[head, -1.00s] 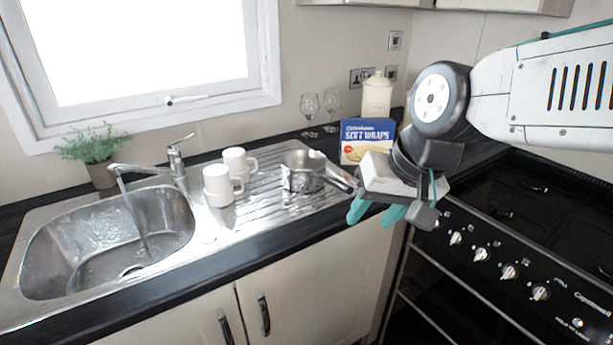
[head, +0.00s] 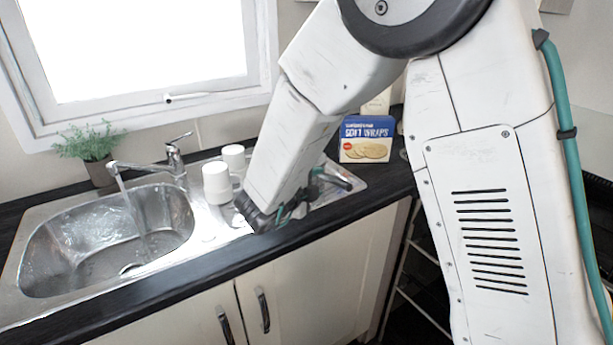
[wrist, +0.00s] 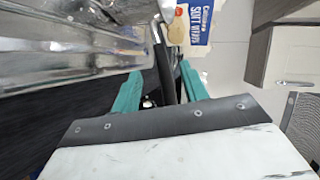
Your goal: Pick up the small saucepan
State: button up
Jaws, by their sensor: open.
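The small saucepan's dark handle (wrist: 161,48) shows in the wrist view, running up between the two teal fingers of my gripper (wrist: 161,76). The fingers are apart, one on each side of the handle, with gaps visible. In the head view my gripper (head: 298,205) is low over the right part of the drainer, largely behind my own arm. The saucepan's handle (head: 337,180) shows just right of my arm there, and its body is hidden behind the arm. I cannot tell how high the fingers are above the drainer.
A blue soft wraps box (head: 367,139) stands behind, to the right. The sink (head: 110,235) with a running tap is at left. The dark counter edge (head: 215,268) runs in front.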

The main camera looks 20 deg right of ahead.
aim_at(326, 178)
jog(key=x, duration=0.7)
jog(key=shift+d+r, duration=0.1)
jog(key=shift+d, duration=0.3)
grip_shut()
